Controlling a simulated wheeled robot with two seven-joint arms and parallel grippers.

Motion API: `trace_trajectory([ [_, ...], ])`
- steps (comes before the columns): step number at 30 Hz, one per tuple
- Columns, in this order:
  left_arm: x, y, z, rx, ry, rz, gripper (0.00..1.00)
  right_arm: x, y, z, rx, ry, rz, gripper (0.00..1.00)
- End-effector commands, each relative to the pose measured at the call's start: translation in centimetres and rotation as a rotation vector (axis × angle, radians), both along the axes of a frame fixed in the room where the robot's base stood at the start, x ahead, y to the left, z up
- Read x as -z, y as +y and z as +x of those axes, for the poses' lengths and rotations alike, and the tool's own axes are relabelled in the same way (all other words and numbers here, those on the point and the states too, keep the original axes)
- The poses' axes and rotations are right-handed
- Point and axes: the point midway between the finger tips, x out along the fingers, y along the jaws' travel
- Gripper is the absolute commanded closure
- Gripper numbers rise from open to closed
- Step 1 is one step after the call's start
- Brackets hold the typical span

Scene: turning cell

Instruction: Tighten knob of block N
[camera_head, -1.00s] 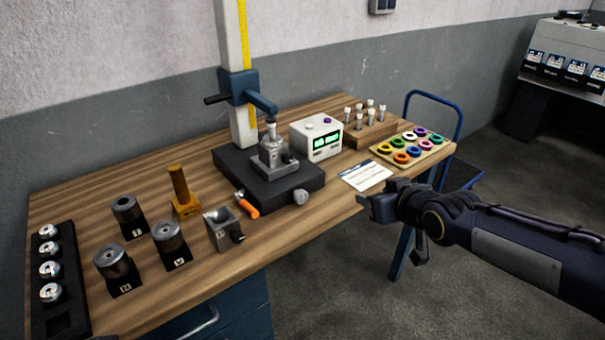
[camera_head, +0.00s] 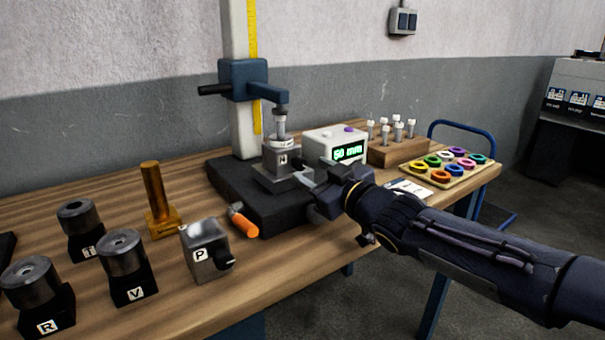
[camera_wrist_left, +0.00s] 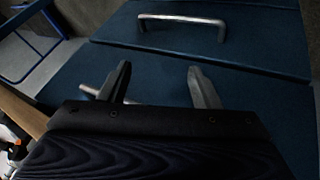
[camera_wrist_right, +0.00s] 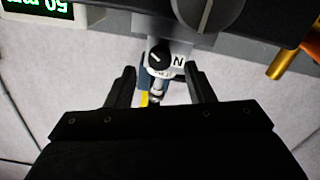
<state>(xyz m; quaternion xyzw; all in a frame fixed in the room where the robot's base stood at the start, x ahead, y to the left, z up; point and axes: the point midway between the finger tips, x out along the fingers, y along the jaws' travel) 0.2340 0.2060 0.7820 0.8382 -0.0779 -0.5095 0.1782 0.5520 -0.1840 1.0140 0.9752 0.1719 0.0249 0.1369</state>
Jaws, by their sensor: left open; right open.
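Block N (camera_head: 281,161) is a small grey metal block, seated on the black base of the measuring stand under its spindle (camera_head: 279,122). Its N label and black knob (camera_wrist_right: 160,57) show in the right wrist view, where the block appears upside down. My right gripper (camera_head: 312,178) is open and empty, close to the right front of the block and apart from the knob. In the right wrist view its fingers (camera_wrist_right: 160,85) frame the knob with a gap between. My left gripper (camera_wrist_left: 158,75) is open and empty, facing the blue drawer fronts, outside the head view.
A white readout box (camera_head: 335,146) stands behind my right gripper. An orange-handled tool (camera_head: 243,222) lies at the base's front edge. Block P (camera_head: 205,252), a brass post (camera_head: 158,200) and several dark cylinder blocks (camera_head: 122,262) stand left. A ring tray (camera_head: 447,169) is at right.

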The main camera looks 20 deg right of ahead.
Motion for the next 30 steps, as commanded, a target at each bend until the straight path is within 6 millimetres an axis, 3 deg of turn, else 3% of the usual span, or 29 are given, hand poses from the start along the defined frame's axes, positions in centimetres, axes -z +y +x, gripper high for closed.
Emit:
trace_trajectory([
  [7,0.5,0.0,0.0,0.0,0.0,0.0,0.43,0.1,1.1,3.0,0.001,0.002,-0.001,0.52],
  [17,0.6,0.0,0.0,0.0,0.0,0.0,0.43,0.1,1.2,3.5,0.002,0.002,0.0,0.52],
  [27,0.6,0.0,0.0,0.0,0.0,0.0,0.43,0.1,1.2,3.5,0.002,0.002,0.0,0.94],
  [30,0.5,0.0,0.0,0.0,0.0,0.0,0.43,0.0,1.2,3.4,0.002,0.002,0.0,0.96],
])
